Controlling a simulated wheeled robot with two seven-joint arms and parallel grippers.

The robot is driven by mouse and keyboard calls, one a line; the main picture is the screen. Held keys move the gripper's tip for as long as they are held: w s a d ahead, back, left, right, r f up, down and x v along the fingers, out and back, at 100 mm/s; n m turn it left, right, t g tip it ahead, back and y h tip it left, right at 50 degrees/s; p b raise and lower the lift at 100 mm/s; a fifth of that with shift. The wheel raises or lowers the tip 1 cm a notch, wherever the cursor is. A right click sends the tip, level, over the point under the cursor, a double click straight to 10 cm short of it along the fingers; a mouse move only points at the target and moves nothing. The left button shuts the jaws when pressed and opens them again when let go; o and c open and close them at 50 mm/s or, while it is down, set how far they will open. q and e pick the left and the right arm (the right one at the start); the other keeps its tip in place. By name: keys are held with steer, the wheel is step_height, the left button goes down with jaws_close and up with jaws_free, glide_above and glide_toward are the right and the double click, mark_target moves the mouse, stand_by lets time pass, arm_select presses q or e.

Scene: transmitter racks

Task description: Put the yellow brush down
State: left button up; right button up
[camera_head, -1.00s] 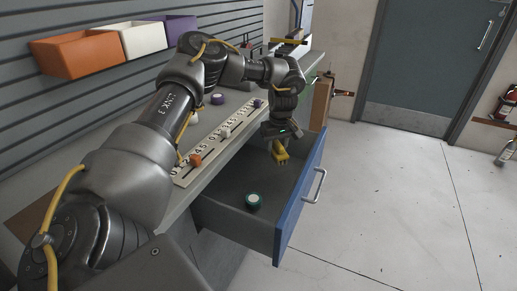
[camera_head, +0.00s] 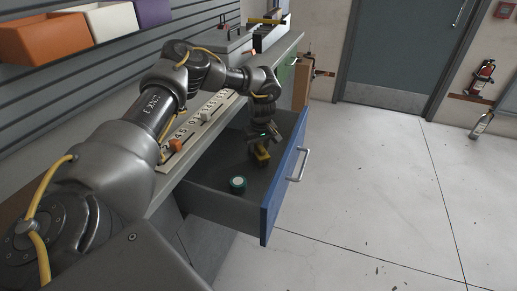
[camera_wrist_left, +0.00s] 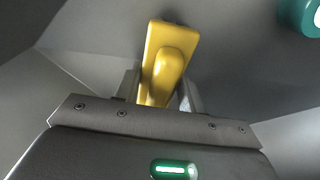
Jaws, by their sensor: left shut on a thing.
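The yellow brush (camera_head: 262,155) is in my left gripper (camera_head: 260,147), which is inside the open drawer (camera_head: 206,201). In the left wrist view, the yellow brush (camera_wrist_left: 168,58) sits between the two fingers of my left gripper (camera_wrist_left: 160,88), which is shut on it. The brush is over the grey drawer floor. I cannot tell whether it touches the floor. My right gripper is not in view.
A green and white round roll (camera_head: 238,185) lies in the drawer, nearer than the brush; it also shows in the left wrist view (camera_wrist_left: 301,14). The blue drawer front (camera_head: 283,185) has a handle (camera_head: 298,164). Orange (camera_head: 45,38), white (camera_head: 112,20) and purple (camera_head: 152,11) bins hang on the wall.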

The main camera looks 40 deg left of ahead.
mark_target(260, 145)
arm_select(q)
steer(key=o, duration=0.9)
steer(key=shift+f, duration=0.15)
steer(key=shift+o, duration=0.2)
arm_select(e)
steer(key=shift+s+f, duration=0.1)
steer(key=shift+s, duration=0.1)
arm_select(q)
steer(key=r, duration=0.7)
steer(key=d+r+p, duration=0.1)
steer(key=r, duration=0.3)
steer(key=shift+s+d, duration=0.1)
steer(key=shift+s, duration=0.15)
steer(key=shift+r, duration=0.65)
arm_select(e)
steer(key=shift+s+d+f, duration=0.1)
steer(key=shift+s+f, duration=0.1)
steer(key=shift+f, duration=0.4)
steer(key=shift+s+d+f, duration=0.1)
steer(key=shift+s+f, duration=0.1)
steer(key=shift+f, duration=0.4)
